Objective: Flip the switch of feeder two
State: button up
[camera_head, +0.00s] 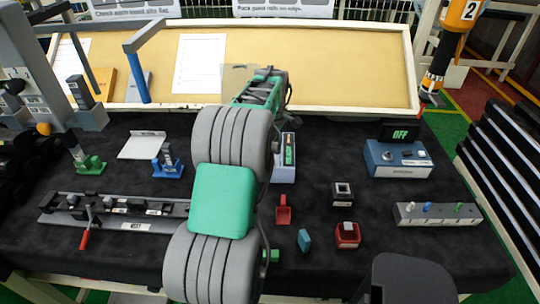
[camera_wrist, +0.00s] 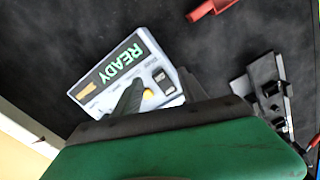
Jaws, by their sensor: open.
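A light grey-blue box (camera_wrist: 95,100) with a green "READY" display (camera_wrist: 121,62) and a small yellow part (camera_wrist: 148,94) is below my gripper in the wrist view. What looks like the same box shows partly behind my arm in the head view (camera_head: 284,172). My gripper (camera_wrist: 160,90) is open, its dark fingers over the box's front; I cannot tell whether they touch it. Another blue box (camera_head: 400,160) with a green "OFF" display (camera_head: 400,134) stands at the right. No feeder number is legible, so I cannot tell which is feeder two.
A grey strip with coloured knobs (camera_head: 410,218) lies at the right. A red scoop-like part (camera_head: 283,213), teal block (camera_head: 304,240), red bin (camera_head: 347,236) and black bin (camera_head: 342,200) are mid-table. A rail with a red-handled lever (camera_head: 83,240) lies left. A tan board (camera_head: 320,60) stands behind.

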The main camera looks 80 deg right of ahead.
jog(key=shift+w+f, duration=0.1)
jog(key=shift+f, duration=0.65)
jog(key=shift+c, duration=0.3)
jog(key=shift+a, duration=0.1)
grip_shut()
